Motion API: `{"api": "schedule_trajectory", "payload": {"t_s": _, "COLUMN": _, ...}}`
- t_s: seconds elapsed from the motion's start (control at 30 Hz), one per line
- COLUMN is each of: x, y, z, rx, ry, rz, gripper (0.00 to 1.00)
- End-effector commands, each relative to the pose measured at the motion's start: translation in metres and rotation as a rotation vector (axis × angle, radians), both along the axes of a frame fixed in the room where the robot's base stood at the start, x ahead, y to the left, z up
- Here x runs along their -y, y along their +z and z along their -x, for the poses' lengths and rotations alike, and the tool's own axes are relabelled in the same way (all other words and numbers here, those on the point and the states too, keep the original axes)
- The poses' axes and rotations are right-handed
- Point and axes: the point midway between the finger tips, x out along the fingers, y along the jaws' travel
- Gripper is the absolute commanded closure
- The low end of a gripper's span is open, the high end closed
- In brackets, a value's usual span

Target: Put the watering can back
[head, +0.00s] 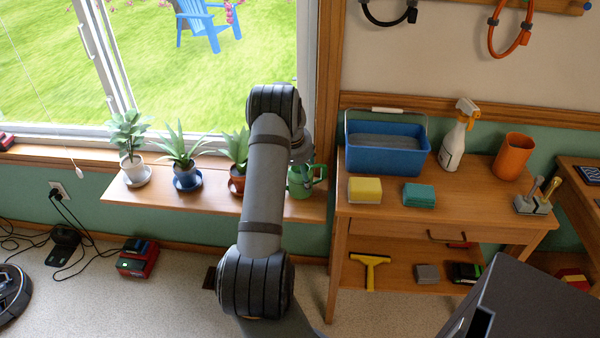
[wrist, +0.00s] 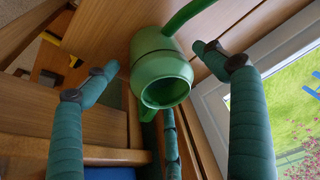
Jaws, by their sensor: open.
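The green watering can (head: 300,184) is at the right end of the window shelf, partly hidden behind my arm. In the wrist view the can (wrist: 162,72) shows its round open mouth toward the camera, with a green tube-like part running to the upper right. My gripper (wrist: 156,58) is open, with teal fingers on either side of the can. A gap shows between each side fingertip and the can. Another finger shows below the can; I cannot tell whether it touches. In the head view my arm hides most of the gripper.
Several potted plants (head: 182,158) line the wooden shelf (head: 220,201) left of the can. To the right, a wooden table (head: 385,225) carries a blue bucket (head: 386,160), sponges, a spray bottle (head: 459,138) and an orange cup (head: 512,156). The window is behind the shelf.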

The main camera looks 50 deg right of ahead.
Motion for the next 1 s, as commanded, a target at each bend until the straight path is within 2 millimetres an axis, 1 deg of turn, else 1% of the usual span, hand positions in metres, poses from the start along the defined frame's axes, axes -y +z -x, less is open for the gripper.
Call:
{"api": "schedule_trajectory", "payload": {"t_s": 0.17, "x": 0.000, "y": 0.000, "z": 0.000, "rx": 0.000, "ry": 0.000, "rz": 0.000, "gripper": 0.15}}
{"api": "schedule_trajectory", "payload": {"t_s": 0.33, "x": -0.002, "y": 0.011, "z": 0.000, "rx": 0.001, "ry": 0.000, "rz": 0.003, "gripper": 0.15}}
{"api": "schedule_trajectory", "payload": {"t_s": 0.47, "x": -0.009, "y": 0.035, "z": 0.002, "rx": 0.002, "ry": 0.000, "rz": 0.004, "gripper": 0.15}}
{"api": "schedule_trajectory", "payload": {"t_s": 0.7, "x": -0.025, "y": 0.084, "z": 0.008, "rx": 0.002, "ry": 0.000, "rz": 0.004, "gripper": 0.15}}
{"api": "schedule_trajectory", "payload": {"t_s": 0.83, "x": -0.032, "y": 0.103, "z": 0.011, "rx": 0.001, "ry": 0.000, "rz": 0.003, "gripper": 0.15}}
{"api": "schedule_trajectory", "payload": {"t_s": 1.0, "x": -0.037, "y": 0.115, "z": 0.012, "rx": 0.000, "ry": 0.000, "rz": 0.001, "gripper": 0.15}}
